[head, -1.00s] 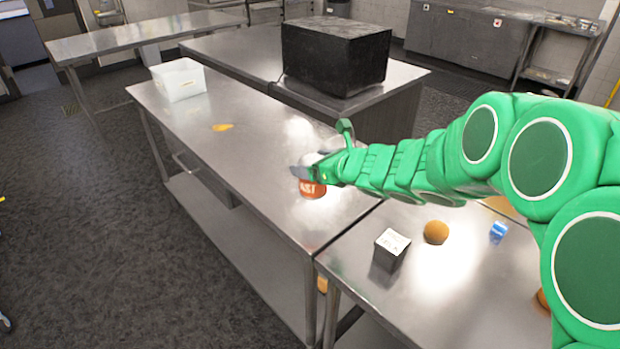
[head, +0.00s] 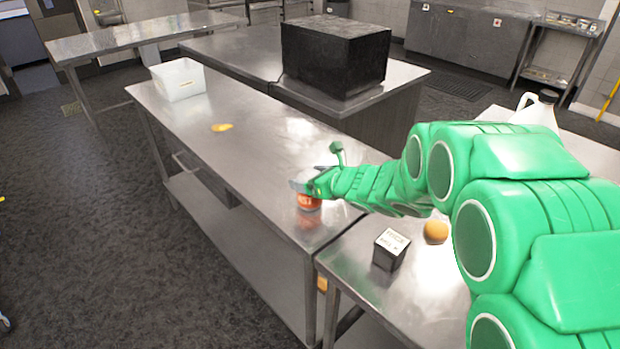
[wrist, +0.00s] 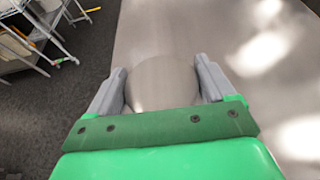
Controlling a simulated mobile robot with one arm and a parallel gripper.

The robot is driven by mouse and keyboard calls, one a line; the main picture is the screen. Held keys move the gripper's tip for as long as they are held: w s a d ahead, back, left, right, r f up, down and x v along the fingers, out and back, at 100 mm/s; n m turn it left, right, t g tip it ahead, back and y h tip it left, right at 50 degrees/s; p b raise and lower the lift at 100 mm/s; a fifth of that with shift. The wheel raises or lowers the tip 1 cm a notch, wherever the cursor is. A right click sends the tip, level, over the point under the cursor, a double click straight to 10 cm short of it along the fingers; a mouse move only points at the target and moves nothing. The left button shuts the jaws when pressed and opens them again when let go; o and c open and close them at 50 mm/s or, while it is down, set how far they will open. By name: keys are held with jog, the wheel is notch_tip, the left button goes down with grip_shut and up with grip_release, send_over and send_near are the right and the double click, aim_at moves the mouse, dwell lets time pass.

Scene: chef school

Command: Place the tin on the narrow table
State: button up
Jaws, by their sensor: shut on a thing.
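The tin (head: 308,202) has an orange-red label and is upright in my gripper (head: 308,186) over the near right end of a long steel table (head: 205,130). Its reflection shows just below it; I cannot tell whether its base touches the top. In the wrist view my gripper (wrist: 163,76) has a finger on each side of the tin's round grey top (wrist: 163,85). The tin's label is hidden there. I cannot tell for sure which table is the narrow one.
A white bin (head: 180,80) and a yellow item (head: 222,127) are on the long table, its middle clear. A small black-and-white box (head: 390,250) and an orange ball-like item (head: 436,232) are on the adjoining table. A large black box (head: 335,58) stands behind.

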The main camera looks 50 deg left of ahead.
jog(key=shift+f, duration=0.2)
jog(key=o, duration=1.1)
jog(key=shift+d+r, duration=0.15)
jog(key=shift+r, duration=0.05)
jog(key=v, duration=1.1)
jog(key=shift+d, duration=0.4)
